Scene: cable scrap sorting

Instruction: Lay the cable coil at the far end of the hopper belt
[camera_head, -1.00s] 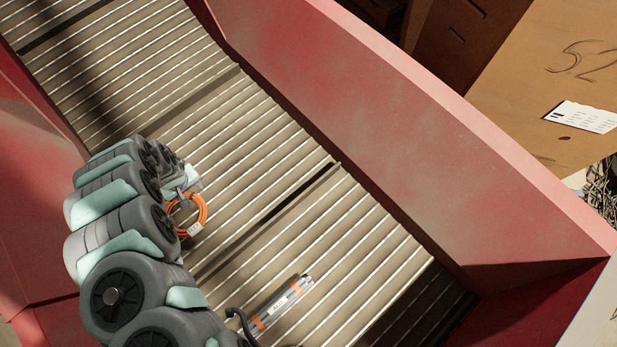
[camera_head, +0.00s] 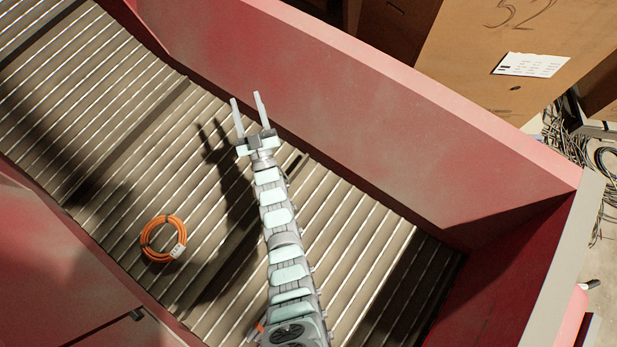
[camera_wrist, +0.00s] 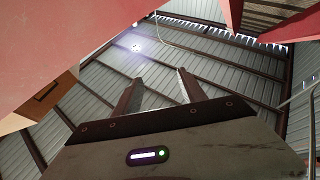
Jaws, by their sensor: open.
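The orange cable coil (camera_head: 163,239) with a white tag lies on the slatted hopper belt (camera_head: 330,235), left of my arm in the head view, near the lower-left wall. My gripper (camera_head: 246,102) is open and empty, raised above the belt near the upper red wall, up and right of the coil and well apart from it. In the wrist view my gripper's two fingers (camera_wrist: 155,88) stand apart with nothing between them, against the roof. The coil is not in the wrist view.
Sloped red walls (camera_head: 330,85) flank the belt on both sides. A cardboard box (camera_head: 470,75) and loose wires (camera_head: 565,135) lie beyond the upper wall. A bit of orange (camera_head: 261,326) shows beside my arm, mostly hidden. The belt's upper-left stretch is clear.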

